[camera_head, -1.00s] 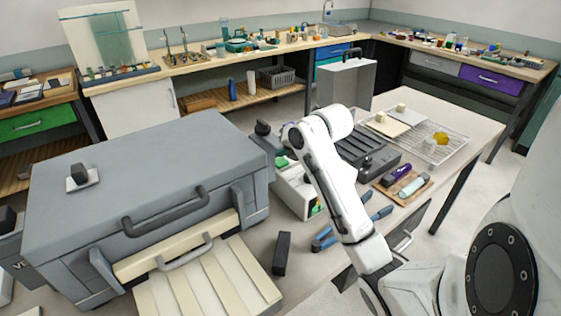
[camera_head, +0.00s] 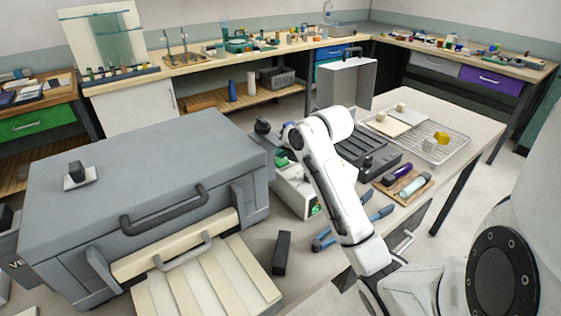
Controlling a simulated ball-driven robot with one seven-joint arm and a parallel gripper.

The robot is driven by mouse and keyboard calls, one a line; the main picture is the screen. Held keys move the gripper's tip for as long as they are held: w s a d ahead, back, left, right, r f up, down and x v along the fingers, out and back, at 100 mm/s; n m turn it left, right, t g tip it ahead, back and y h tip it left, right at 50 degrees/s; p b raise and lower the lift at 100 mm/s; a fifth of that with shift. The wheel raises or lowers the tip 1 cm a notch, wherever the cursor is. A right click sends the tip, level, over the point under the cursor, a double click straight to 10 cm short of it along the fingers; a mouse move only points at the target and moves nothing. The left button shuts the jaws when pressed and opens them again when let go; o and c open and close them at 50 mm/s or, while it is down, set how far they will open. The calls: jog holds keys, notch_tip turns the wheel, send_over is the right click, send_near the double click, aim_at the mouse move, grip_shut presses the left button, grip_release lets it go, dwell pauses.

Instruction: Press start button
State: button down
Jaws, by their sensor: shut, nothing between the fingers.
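A small white machine (camera_head: 293,191) with a dark top stands on the table just left of my white arm. A small green spot (camera_head: 315,209) shows on its front face, close to the arm; I cannot tell whether it is the start button. Another green part (camera_head: 281,162) shows on top of the machine. My arm rises from the lower right and bends in front of the machine, hiding part of it. I cannot make out my gripper; it seems to be hidden behind the arm.
A large grey case (camera_head: 150,165) with handles fills the left. Blue-handled pliers (camera_head: 325,241) and a black block (camera_head: 282,253) lie in front of the machine. A dark device (camera_head: 370,155), a wooden tray (camera_head: 418,193) and a wire rack (camera_head: 455,150) stand to the right.

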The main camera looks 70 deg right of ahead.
aim_at(283, 161)
jog(key=shift+f+b, duration=0.5)
dwell(0.6)
dwell(0.3)
jog(key=shift+r+p, duration=0.6)
jog(key=shift+r, duration=0.35)
jog(key=shift+r+p, duration=1.7)
jog(key=shift+r, duration=0.8)
